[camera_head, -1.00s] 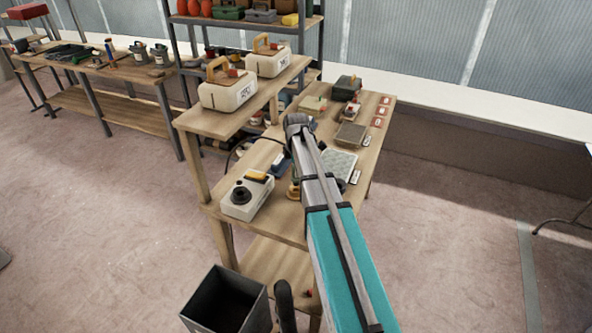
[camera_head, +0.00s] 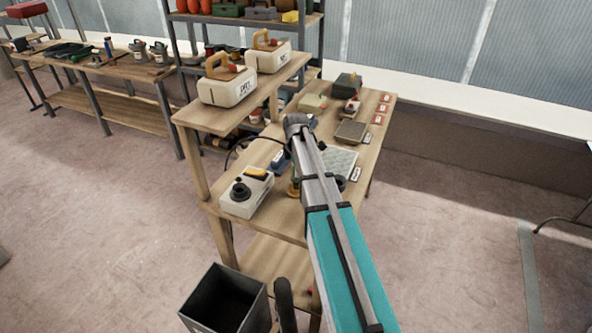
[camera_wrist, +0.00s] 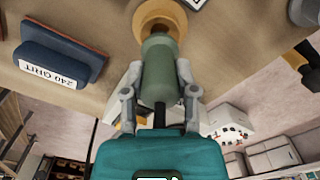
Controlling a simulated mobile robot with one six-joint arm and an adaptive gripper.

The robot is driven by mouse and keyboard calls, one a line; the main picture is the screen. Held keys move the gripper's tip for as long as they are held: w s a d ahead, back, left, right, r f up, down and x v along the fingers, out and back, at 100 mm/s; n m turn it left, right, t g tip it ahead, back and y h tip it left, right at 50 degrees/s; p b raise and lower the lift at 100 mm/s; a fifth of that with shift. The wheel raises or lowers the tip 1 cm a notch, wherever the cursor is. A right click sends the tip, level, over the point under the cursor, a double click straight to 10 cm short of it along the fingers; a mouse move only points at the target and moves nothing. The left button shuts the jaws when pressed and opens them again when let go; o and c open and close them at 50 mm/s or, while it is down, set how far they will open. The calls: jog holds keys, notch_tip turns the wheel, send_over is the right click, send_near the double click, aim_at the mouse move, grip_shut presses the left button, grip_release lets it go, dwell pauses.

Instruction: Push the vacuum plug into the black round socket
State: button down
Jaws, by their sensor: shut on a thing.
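In the wrist view my gripper (camera_wrist: 158,76) is shut on a grey-green cylinder, apparently the vacuum plug (camera_wrist: 158,62), with a short black piece at its near end. The plug's far end overlaps a tan round piece (camera_wrist: 160,14) at the wooden bench top; I cannot tell whether they touch. In the head view a black round socket (camera_head: 240,190) stands on top of a white box (camera_head: 238,208) at the bench's near left corner.
The wrist view shows a blue sanding block (camera_wrist: 55,55) labelled 240 GRIT beside the plug. The bench (camera_head: 275,222) also carries a dark round thing (camera_head: 341,183) and several boxes. Two cream canisters (camera_head: 227,88) stand on the raised shelf. A grey bin (camera_head: 225,300) stands in front.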

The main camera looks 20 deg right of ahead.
jog(key=shift+f+b, duration=1.25)
jog(key=shift+f, duration=0.05)
dwell(0.4)
jog(key=shift+c, duration=1.5)
grip_release()
jog(key=shift+r, duration=0.15)
notch_tip(320, 180, up, 9)
jog(key=p, duration=0.9)
jog(key=shift+s+r+p, duration=0.2)
jog(key=shift+p, duration=0.15)
jog(key=s+r+n+p, duration=0.3)
jog(key=s+n, duration=0.3)
jog(key=s, duration=0.7)
jog(key=shift+s, duration=0.3)
